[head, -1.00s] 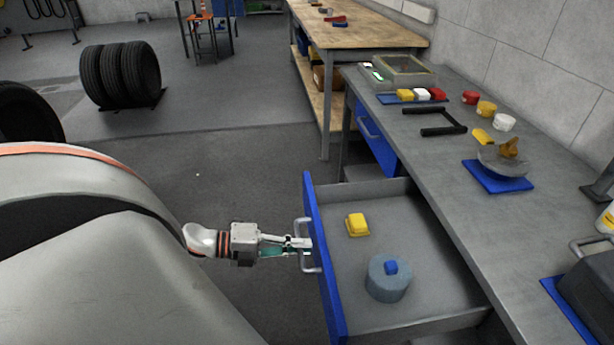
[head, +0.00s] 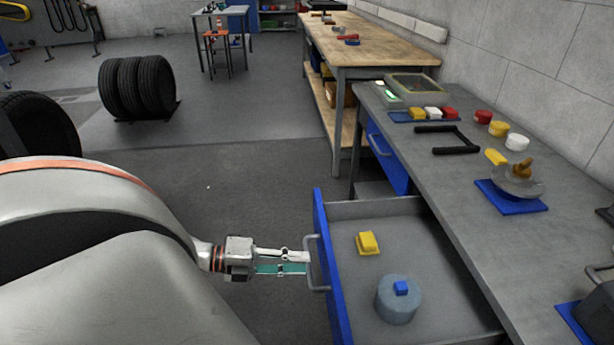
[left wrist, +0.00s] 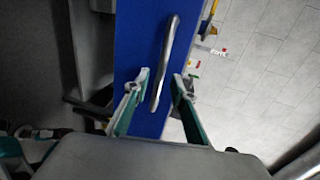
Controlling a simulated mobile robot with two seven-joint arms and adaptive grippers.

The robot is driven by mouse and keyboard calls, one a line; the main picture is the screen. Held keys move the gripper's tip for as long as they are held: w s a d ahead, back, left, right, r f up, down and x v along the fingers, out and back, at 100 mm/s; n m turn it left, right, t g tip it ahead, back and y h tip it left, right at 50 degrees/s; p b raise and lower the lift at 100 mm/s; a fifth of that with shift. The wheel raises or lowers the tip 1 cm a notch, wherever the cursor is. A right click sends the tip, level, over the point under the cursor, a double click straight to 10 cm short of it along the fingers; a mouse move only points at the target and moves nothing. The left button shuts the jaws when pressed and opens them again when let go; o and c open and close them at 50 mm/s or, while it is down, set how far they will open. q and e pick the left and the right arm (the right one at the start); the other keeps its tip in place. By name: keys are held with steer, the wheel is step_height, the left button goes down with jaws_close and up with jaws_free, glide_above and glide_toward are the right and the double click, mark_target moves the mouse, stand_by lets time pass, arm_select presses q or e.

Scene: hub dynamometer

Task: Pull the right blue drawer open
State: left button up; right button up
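The right blue drawer stands pulled well out of the grey workbench; its blue front (head: 333,270) carries a metal handle (head: 316,264). The handle also shows in the left wrist view (left wrist: 165,62). My left gripper (head: 307,262) is at the handle from the left. In the left wrist view its two fingers (left wrist: 160,84) are spread apart, one on each side of the handle's near end, with gaps between. My right gripper is in neither view.
In the drawer lie a yellow block (head: 368,243) and a grey-blue cylinder (head: 398,302) with a blue knob. A second blue drawer (head: 388,160) farther back is shut. Parts and a black frame stand on the workbench (head: 445,187). Floor left of the drawer is clear.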

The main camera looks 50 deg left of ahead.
arm_select(q)
steer(key=v, duration=0.8)
steer(key=shift+s+a, duration=0.25)
steer(key=shift+s, duration=0.1)
steer(key=shift+s, duration=0.1)
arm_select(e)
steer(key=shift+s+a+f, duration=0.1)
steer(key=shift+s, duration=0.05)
